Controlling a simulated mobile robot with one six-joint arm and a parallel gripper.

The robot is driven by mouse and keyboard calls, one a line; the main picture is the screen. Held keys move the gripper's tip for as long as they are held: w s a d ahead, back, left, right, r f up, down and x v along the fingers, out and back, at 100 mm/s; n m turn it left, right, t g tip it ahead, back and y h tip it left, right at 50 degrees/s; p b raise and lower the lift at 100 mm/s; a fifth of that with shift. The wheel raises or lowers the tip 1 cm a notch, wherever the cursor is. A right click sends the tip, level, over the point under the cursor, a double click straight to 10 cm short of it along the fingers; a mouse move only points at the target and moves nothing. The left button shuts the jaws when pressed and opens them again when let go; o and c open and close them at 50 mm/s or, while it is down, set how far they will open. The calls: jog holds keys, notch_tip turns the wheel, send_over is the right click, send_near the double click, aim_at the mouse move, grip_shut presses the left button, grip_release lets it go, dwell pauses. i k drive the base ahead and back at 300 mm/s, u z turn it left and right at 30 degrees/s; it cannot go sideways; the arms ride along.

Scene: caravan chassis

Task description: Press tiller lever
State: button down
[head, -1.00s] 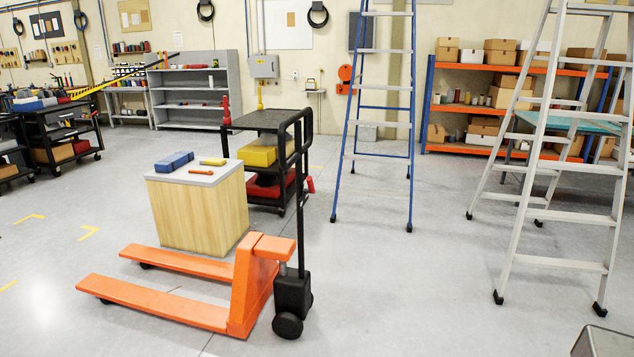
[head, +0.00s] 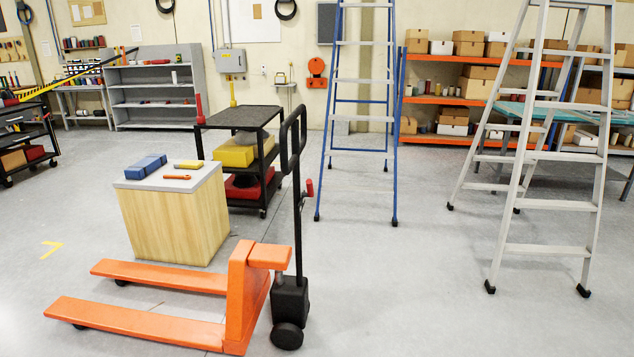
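The orange pallet jack (head: 239,302) stands on the floor left of centre, its two forks pointing left. Its black tiller (head: 298,215) rises upright from a black base with a wheel. The tiller ends in a black loop handle (head: 284,145) at the top. No separate lever can be made out on the loop at this size. A small red piece (head: 309,188) shows just right of the tiller shaft; I cannot tell whether it belongs to the jack. My gripper is not in view.
A wooden block with a grey top (head: 180,225) stands behind the forks. A black cart (head: 240,118) is behind the tiller. A blue ladder (head: 395,150) and a grey stepladder (head: 548,204) stand to the right. The floor right of the jack is clear.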

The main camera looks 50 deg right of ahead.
aim_at(310, 193)
jog(key=z, duration=0.6)
jog(key=i, duration=1.15)
jog(key=z, duration=0.05)
